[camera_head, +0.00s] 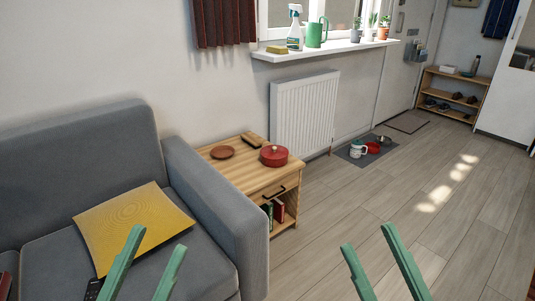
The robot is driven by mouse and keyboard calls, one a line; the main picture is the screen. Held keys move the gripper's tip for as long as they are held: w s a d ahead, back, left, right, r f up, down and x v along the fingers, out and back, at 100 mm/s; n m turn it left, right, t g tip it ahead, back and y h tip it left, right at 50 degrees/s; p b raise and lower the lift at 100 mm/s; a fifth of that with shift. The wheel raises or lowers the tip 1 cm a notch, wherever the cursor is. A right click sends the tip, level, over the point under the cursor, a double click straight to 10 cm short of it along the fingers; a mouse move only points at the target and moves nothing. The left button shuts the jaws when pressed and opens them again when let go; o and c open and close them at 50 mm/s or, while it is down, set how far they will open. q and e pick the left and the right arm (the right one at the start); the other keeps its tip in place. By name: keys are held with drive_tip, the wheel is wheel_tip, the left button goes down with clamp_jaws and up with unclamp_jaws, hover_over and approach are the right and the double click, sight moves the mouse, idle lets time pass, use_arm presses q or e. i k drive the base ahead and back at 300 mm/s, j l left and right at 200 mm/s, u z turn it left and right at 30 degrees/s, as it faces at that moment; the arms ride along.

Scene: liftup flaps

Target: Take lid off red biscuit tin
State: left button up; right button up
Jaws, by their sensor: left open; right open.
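The red biscuit tin (273,156) stands on the wooden side table (236,178) beside the sofa. It is round, and its lid with a small knob is on top. My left gripper (155,252) is open and empty at the bottom left, in front of the sofa seat. My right gripper (369,246) is open and empty at the bottom, over the floor to the right. Both grippers are well apart from the tin.
A brown dish (222,152) and a small brown object (254,140) share the table top. The grey sofa (213,200) with its yellow cushion (132,224) borders the table on the left. A radiator (305,112) stands behind.

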sight(273, 152)
drive_tip(key=k+u, duration=0.2)
drive_tip(key=u, duration=1.1)
drive_tip(key=l+u, duration=0.1)
drive_tip(key=u, duration=0.25)
drive_tip(key=l+u, duration=0.15)
drive_tip(key=u, duration=0.2)
drive_tip(key=l+u, duration=0.2)
drive_tip(key=u, duration=0.15)
drive_tip(key=l, duration=1.4)
drive_tip(key=k+l, duration=0.15)
drive_tip(key=l, duration=2.6)
drive_tip(key=k+z, duration=0.05)
drive_tip(key=k, duration=0.05)
